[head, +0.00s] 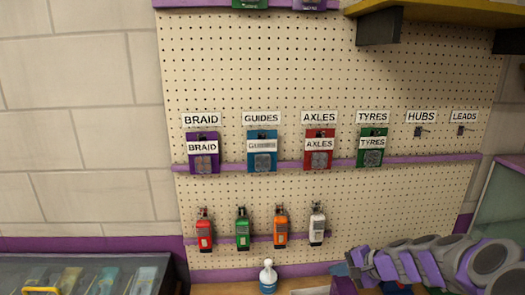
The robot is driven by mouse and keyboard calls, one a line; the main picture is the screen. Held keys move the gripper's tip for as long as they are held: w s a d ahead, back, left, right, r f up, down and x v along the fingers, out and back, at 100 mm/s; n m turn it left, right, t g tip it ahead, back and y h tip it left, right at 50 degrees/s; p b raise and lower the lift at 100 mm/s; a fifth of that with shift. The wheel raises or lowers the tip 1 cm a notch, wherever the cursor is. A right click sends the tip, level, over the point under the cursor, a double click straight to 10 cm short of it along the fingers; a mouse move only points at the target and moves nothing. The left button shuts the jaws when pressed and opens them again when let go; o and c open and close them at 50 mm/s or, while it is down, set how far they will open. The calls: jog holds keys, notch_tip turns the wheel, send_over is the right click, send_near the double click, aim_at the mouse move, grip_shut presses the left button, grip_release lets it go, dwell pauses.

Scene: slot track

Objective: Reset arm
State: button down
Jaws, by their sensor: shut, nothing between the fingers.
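My arm shows at the lower right as a row of grey links with purple caps, coming in from the right edge and reaching left, low in front of the pegboard. My gripper (357,268) is at its left end, small and partly hidden among the links and the bench items. It is shut and holds nothing.
The pegboard (290,80) has labelled hooks. Packs marked braid (203,153), guides (262,151), axles (319,149) and tyres (372,147) hang there; hubs and leads show bare hooks. Several coloured controllers hang below. A spray bottle (268,276) and a display case (85,276) stand below.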

jog(key=s+a+r+n+g+h, duration=0.1)
jog(key=s+a+r+n+g, duration=0.2)
jog(key=s+a, duration=0.5)
jog(key=s+a+r+n+g, duration=0.15)
jog(key=s+a+n, duration=0.3)
jog(key=s, duration=0.45)
jog(key=s+d+f+n+g+h, duration=0.1)
jog(key=s+d+g+h, duration=0.1)
jog(key=s, duration=1)
jog(key=s+d+f+n+g+h+b, duration=0.1)
jog(key=s+h, duration=0.3)
jog(key=s, duration=0.7)
jog(key=shift+s+d+f+n+g+b, duration=0.3)
jog(key=shift+s+d+f+n+g, duration=0.15)
jog(key=shift+d+f+n, duration=0.3)
jog(key=shift+w+r, duration=0.1)
